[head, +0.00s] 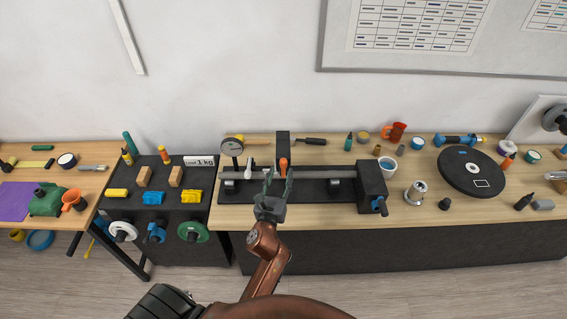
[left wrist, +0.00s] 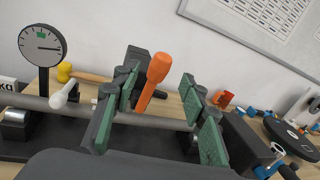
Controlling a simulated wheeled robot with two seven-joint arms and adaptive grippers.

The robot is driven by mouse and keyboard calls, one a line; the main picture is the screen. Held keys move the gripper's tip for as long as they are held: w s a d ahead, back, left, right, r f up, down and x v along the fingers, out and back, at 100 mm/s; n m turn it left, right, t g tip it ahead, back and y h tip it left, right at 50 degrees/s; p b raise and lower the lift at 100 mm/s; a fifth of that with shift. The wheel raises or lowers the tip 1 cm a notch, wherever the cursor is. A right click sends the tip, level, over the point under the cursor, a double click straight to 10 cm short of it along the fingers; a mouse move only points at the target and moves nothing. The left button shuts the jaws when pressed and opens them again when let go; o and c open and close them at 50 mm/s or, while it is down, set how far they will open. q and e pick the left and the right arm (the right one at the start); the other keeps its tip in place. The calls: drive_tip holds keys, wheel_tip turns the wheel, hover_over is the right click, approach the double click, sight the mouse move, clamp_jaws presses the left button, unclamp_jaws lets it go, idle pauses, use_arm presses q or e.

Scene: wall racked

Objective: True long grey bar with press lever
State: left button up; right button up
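The long grey bar (head: 315,173) lies across the black press bench (head: 312,197), over supports near its two ends; it also crosses the left wrist view (left wrist: 150,121). An orange lever handle (head: 283,164) stands at the bar's middle, before a dark upright block (head: 283,143). A dial gauge (head: 232,147) stands near the bar's left end, with a white handle (head: 250,164) beside it. My left gripper (head: 278,186) is open in front of the lever. In the left wrist view the orange handle (left wrist: 157,75) shows between its spread green-padded fingers; contact is not visible. My right gripper is not in view.
A dark end block with a blue knob (head: 371,187) closes the bench's right end. Right of it are a metal cylinder (head: 415,192), small jars and a black disc (head: 470,171). A rack (head: 170,210) with coloured blocks and wheels stands left. The wall is behind.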

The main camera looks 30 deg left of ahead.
sight(283, 166)
use_arm(q)
drive_tip(key=x, duration=0.6)
drive_tip(key=shift+p, duration=0.4)
clamp_jaws()
